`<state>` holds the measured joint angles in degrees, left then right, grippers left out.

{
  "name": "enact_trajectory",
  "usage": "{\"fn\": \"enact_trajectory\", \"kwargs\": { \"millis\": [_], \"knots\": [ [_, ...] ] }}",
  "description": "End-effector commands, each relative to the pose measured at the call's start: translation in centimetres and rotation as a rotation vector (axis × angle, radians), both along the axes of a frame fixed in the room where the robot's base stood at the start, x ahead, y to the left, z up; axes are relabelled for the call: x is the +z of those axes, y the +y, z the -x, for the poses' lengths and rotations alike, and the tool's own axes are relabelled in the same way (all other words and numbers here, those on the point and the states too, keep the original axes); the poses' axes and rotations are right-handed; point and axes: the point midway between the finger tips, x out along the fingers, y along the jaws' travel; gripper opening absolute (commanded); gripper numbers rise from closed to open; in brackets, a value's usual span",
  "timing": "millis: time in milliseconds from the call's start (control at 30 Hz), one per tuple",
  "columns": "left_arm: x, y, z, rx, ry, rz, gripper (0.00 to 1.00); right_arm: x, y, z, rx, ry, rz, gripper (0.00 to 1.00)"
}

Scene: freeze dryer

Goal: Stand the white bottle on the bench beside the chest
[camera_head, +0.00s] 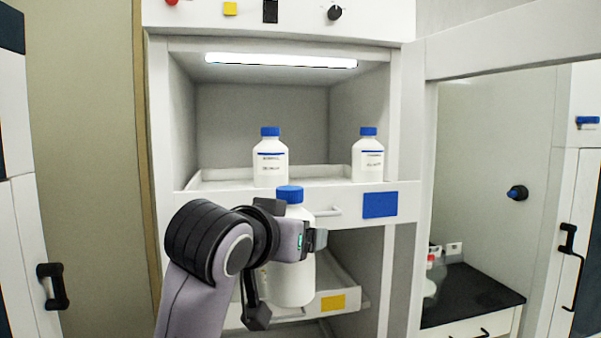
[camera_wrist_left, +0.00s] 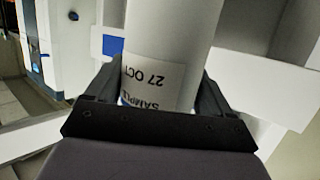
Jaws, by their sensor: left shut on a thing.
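A white bottle with a blue cap (camera_head: 291,285) is held upright in front of the chest's open shelves (camera_head: 335,186). My left gripper (camera_head: 306,240) is shut on it around its body. In the left wrist view the bottle (camera_wrist_left: 172,35) stands between the two fingers (camera_wrist_left: 160,95), and part of its printed label shows. The bench (camera_head: 470,292) has a black top and is seen through the doorway at the lower right, well away from the bottle. My right gripper is not in view.
Two more white bottles with blue caps, one at left (camera_head: 270,160) and one at right (camera_head: 368,158), stand on the upper shelf. A lower shelf with a yellow label (camera_head: 333,302) is just behind the held bottle. Small items (camera_head: 436,270) stand at the bench's back left; its front right is clear.

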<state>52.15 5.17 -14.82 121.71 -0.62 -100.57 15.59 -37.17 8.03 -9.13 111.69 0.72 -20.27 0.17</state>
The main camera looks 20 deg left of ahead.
Motion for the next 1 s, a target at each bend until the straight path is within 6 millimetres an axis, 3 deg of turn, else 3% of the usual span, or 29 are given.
{"fn": "enact_trajectory", "kwargs": {
  "millis": [100,767,1000],
  "knots": [
    [-3.6,0.2,1.3,0.0,0.001,-0.001,0.31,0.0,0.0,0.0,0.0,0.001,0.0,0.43],
    [-20.6,1.1,7.5,-0.001,0.004,-0.001,0.31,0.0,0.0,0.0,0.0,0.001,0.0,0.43],
    [-27.4,1.5,10.0,-0.002,0.007,-0.002,0.31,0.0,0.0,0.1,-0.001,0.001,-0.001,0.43]
  ]
}}
